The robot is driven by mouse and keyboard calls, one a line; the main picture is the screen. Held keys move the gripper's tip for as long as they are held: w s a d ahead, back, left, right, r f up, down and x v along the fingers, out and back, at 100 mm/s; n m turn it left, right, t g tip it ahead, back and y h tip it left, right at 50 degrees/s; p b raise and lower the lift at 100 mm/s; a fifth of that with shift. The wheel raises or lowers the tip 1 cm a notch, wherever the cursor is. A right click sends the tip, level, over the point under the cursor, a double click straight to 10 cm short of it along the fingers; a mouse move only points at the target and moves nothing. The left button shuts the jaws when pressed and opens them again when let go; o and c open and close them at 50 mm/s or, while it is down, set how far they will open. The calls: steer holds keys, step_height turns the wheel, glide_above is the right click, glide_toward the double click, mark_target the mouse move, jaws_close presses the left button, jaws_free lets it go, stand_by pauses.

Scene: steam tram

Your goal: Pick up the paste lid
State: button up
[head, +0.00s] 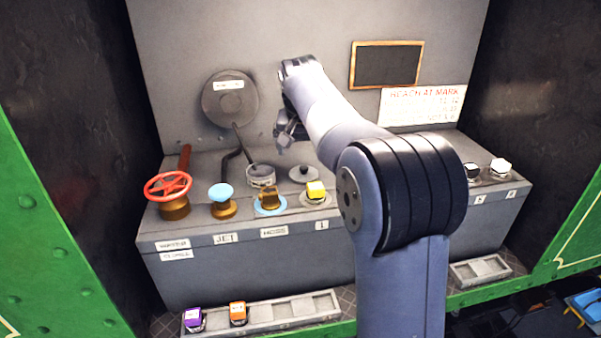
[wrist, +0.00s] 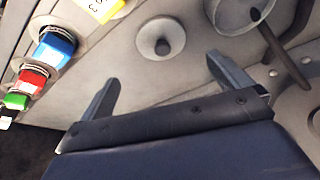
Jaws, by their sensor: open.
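The paste lid, by its look the round grey lid with a dark knob (head: 304,173), lies flat on the grey bench top. In the wrist view the lid (wrist: 150,52) is at the upper middle, just beyond the two fingertips. My gripper (head: 285,140) is open and empty above the bench, behind and left of the lid in the head view. Its two fingers (wrist: 163,70) show apart in the wrist view, with nothing between them. A small grey pot (head: 261,180) with a dark-handled stick in it stands left of the lid.
A yellow block (head: 316,190) sits in a round seat in front of the lid. A blue-topped knob (head: 221,193) and a red handwheel (head: 168,186) stand left. Blue (wrist: 55,46), red (wrist: 33,78) and green blocks line the bench edge. A back wall rises behind.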

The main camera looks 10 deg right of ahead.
mark_target(304, 168)
steer(key=shift+s+a+p+x, duration=0.1)
steer(key=shift+a+p+x, duration=0.1)
steer(key=shift+x, duration=0.95)
steer(key=shift+s+a+p+x, duration=0.1)
steer(key=shift+p+x, duration=0.15)
steer(key=shift+x, duration=0.95)
steer(key=shift+s+a+p+x, duration=0.1)
steer(key=shift+p+x, duration=0.1)
steer(key=shift+x, duration=0.95)
steer(key=shift+f, duration=0.1)
steer(key=shift+c, duration=0.6)
steer(key=c, duration=0.9)
steer(key=shift+c, duration=0.2)
